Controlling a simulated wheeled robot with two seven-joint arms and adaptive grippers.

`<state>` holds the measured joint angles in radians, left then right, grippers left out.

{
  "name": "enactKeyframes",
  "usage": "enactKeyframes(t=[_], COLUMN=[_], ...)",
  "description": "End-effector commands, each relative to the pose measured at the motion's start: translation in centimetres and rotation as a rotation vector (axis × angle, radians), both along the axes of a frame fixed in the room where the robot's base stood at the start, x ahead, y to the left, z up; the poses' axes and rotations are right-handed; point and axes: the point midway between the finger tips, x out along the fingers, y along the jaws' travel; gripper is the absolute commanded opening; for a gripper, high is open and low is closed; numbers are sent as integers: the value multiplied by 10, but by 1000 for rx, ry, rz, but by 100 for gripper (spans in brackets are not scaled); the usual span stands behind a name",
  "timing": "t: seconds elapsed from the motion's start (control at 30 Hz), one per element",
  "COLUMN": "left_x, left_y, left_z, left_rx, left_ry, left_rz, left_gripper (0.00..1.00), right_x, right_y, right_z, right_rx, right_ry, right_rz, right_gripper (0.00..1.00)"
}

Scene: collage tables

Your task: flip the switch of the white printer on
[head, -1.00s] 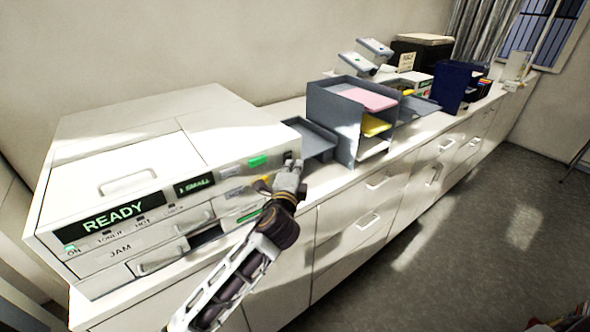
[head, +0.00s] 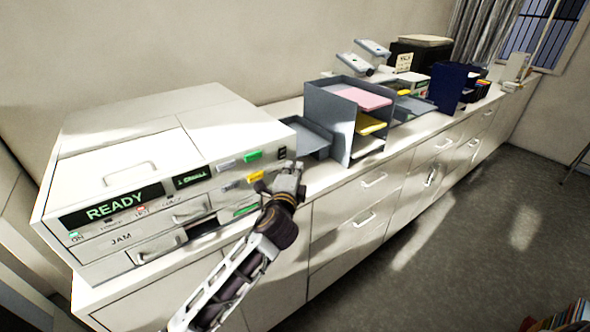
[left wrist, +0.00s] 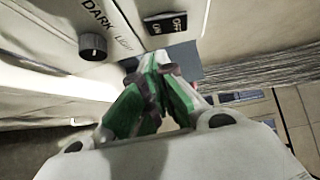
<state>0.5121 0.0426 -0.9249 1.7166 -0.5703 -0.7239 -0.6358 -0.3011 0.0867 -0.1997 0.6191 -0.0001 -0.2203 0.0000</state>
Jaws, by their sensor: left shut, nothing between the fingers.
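The white printer (head: 120,150) stands at the left end of the counter in the head view. Its display reads READY, and a small green lamp shows at ON. The black switch (head: 282,153) sits at the right end of its front face. In the left wrist view the switch (left wrist: 165,23), marked ON and OFF, is at the top; I cannot tell which side is pressed in. My left gripper (head: 291,167) is shut and empty, just below and in front of the switch. In the left wrist view its fingertips (left wrist: 155,62) meet below the switch, apart from it. My right gripper is not in view.
A dark knob (left wrist: 93,46) marked DARK and LIGHT is beside the switch. Coloured tabs (head: 252,157) line the printer's front. A grey paper tray stack (head: 335,120) stands right of the printer. The floor (head: 450,240) before the drawers is largely clear.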

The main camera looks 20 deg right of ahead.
Motion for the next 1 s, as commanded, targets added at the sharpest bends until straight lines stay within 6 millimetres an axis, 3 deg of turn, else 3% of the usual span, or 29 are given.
enactKeyframes(t=[0.47,1.0], left_x=[-6,-39], left_y=[5,20], left_z=[-3,-7], left_rx=[0,0], left_ry=[1,0], left_rz=[0,-1], left_gripper=[0,0], right_x=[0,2], right_y=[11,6], right_z=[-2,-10], right_rx=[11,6], right_ry=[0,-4], right_rz=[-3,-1], right_gripper=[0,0])
